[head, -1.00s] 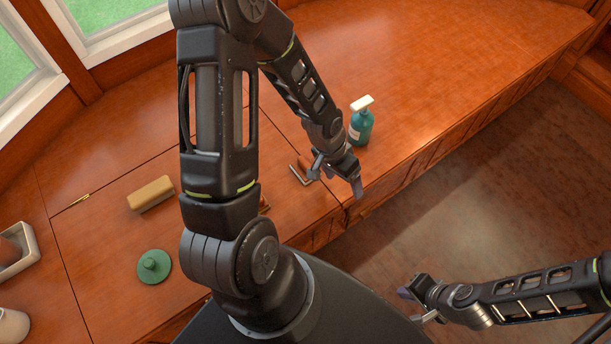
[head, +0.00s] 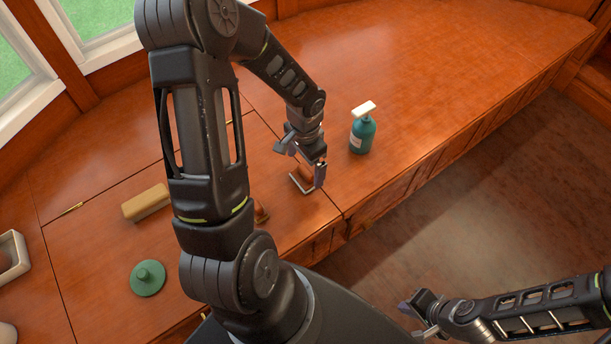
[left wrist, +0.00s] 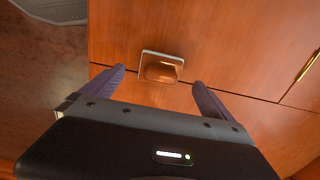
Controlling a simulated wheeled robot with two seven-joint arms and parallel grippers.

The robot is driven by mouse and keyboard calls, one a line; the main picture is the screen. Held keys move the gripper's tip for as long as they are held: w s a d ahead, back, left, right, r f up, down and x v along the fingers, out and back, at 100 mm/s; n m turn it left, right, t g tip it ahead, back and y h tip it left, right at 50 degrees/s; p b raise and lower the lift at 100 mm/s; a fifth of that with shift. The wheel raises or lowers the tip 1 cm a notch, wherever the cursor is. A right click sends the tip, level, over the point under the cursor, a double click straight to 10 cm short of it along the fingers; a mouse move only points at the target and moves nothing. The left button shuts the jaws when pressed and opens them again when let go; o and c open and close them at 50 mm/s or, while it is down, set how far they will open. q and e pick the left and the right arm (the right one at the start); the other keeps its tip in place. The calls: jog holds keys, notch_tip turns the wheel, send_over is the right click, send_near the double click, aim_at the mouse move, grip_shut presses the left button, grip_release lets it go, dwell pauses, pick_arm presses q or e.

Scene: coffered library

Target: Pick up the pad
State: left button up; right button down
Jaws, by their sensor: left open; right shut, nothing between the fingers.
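A small item with a rounded brown grip on a pale rectangular base (head: 297,183) lies on the wooden top near its front edge; it could be the pad. It also shows in the left wrist view (left wrist: 160,67), centred just past my fingertips. A green disc with a knob (head: 147,278) and a tan block (head: 146,203) lie further left. My left gripper (head: 304,166) is open and empty, pointing down over the brown-gripped item and partly hiding it in the head view. I cannot tell the exact height gap. My right gripper (head: 414,319) is shut and empty, away from the wooden top.
A teal spray bottle (head: 362,135) with a white head stands right of my left gripper. A pale tray (head: 14,256) is at the far left. The wooden top is clear to the back right.

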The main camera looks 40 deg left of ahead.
aim_at(305, 170)
pick_arm(q)
jog(key=shift+f, duration=0.1)
notch_tip(305, 170, down, 5)
jog(key=shift+w+b, duration=0.1)
jog(key=shift+b, duration=0.3)
jog(key=shift+c, duration=0.4)
jog(key=c, duration=1.4)
notch_tip(305, 170, up, 10)
jog(key=shift+r+p, duration=0.1)
jog(key=shift+p, duration=0.8)
